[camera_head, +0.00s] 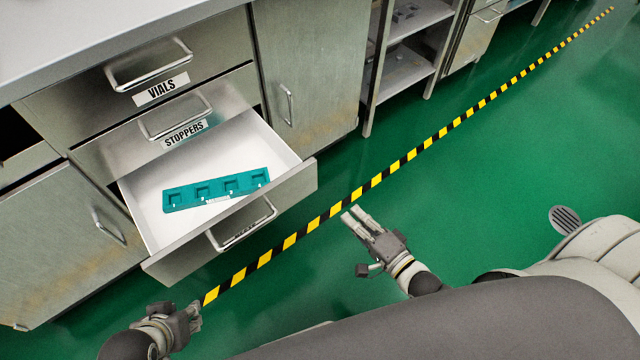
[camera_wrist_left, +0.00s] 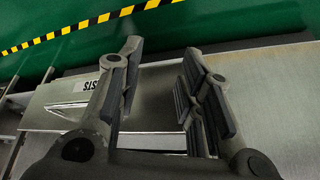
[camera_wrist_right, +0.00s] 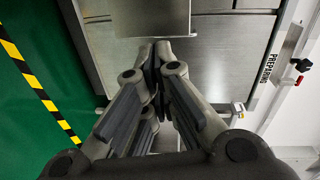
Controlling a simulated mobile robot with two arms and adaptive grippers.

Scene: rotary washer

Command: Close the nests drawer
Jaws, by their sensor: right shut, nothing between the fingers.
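The nests drawer (camera_head: 290,198) is the lowest of three in the steel cabinet and stands pulled out, with a white interior and a bar handle (camera_head: 243,228) on its front. A teal block with several square recesses (camera_head: 215,190) lies inside. My right gripper (camera_head: 352,216) is shut and empty, to the right of the drawer front and apart from it. My left gripper (camera_head: 194,310) is below the drawer front in the head view. In the left wrist view its fingers (camera_wrist_left: 162,65) are spread with nothing between them; a drawer front with a partly hidden label (camera_wrist_left: 92,87) shows behind.
The vials drawer (camera_head: 85,88) and stoppers drawer (camera_head: 105,150) above are shut. Cabinet doors flank the drawers. An open shelf unit (camera_head: 405,65) stands farther right. A yellow-black floor stripe (camera_head: 400,162) crosses the clear green floor.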

